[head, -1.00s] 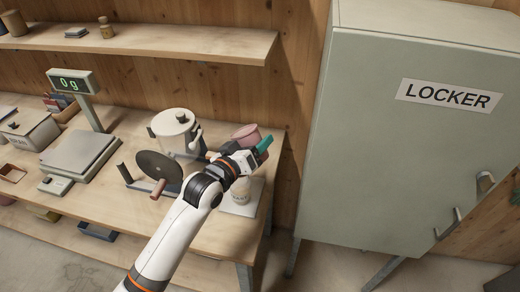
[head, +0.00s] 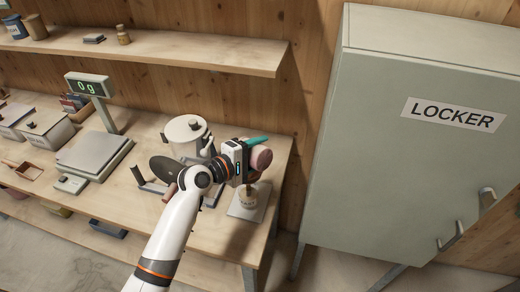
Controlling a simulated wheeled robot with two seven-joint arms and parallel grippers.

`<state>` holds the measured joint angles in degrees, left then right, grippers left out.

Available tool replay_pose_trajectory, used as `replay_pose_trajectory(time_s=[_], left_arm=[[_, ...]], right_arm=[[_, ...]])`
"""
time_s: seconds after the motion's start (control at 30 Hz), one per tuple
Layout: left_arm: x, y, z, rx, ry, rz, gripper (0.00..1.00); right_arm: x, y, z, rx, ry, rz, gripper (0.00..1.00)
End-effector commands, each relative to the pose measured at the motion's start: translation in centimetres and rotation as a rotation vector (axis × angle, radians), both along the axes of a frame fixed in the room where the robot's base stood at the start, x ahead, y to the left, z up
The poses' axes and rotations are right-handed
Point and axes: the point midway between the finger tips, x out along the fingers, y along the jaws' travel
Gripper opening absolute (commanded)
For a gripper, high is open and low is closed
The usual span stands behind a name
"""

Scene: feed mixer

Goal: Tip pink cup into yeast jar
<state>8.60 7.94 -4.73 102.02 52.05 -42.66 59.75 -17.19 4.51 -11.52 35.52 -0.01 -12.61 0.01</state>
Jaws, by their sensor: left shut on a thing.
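My left gripper (head: 254,148) is shut on the pink cup (head: 261,158) at the right end of the bench. One teal finger shows along the cup's upper side. The cup is tipped well over, with its base towards the upper right. The yeast jar (head: 248,198), small and pale with a label, stands upright just below the cup. A reddish-brown patch shows between cup and jar; I cannot tell whether it is falling contents or the jar's filling. The cup's mouth is hidden. My right gripper is not in view.
The jar stands on a pale mat (head: 236,212) near the bench's right edge. A white lidded pot (head: 184,135) and a dark disc with a handle stand left of it. A scale (head: 95,153) reading 0 g stands further left. A grey locker (head: 400,170) is at right.

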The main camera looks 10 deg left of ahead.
Motion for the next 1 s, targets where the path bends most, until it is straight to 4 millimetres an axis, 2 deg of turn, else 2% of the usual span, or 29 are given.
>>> replay_pose_trajectory(time_s=[0.13,0.37,0.47,0.6,0.7,0.8,1.0], left_arm=[[0.3,0.4,0.7,-0.092,0.058,0.001,0.36],[0.5,0.8,0.7,-0.173,0.108,0.001,0.36],[0.1,0.3,1.0,-0.059,0.038,-0.002,0.36],[-0.5,-0.7,1.4,0.227,-0.139,-0.003,0.36],[-0.7,-1.1,1.4,0.365,-0.227,-0.001,0.36],[-0.8,-1.3,1.4,0.420,-0.263,0.000,0.36],[-0.8,-1.2,1.3,0.423,-0.264,0.000,0.36]], right_arm=[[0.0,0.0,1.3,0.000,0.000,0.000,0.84],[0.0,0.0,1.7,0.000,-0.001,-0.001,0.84],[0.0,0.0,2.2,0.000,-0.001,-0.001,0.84],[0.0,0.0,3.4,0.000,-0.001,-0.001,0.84],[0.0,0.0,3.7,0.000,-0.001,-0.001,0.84],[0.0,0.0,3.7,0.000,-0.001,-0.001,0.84],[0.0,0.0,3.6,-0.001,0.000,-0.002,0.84]])
